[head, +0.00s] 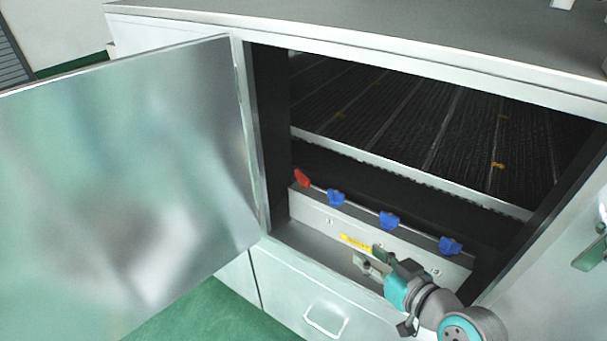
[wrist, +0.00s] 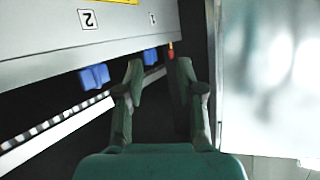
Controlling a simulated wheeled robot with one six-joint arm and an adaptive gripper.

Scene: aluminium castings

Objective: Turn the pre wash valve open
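A row of valve handles lines the ledge inside the open cabinet: one red handle (head: 301,178) at the left end, then three blue handles (head: 336,197), (head: 389,220), (head: 449,245). I cannot tell which one is the pre wash valve. My gripper (head: 372,262) is at the cabinet opening, in front of the panel below the handles. In the wrist view my gripper (wrist: 159,72) is open, with an empty gap between its fingers. Beyond the fingertips are the red handle (wrist: 170,49), small and partly visible, and two blue handles (wrist: 150,56), (wrist: 95,77). No handle is touched.
The cabinet door (head: 125,185) stands open at the left. A pale panel (head: 320,212) below the handles bears number labels and a yellow label (head: 357,242). A dark ribbed surface (head: 400,115) lies behind. A drawer (head: 310,296) is below. The opening's right side edges close to my arm.

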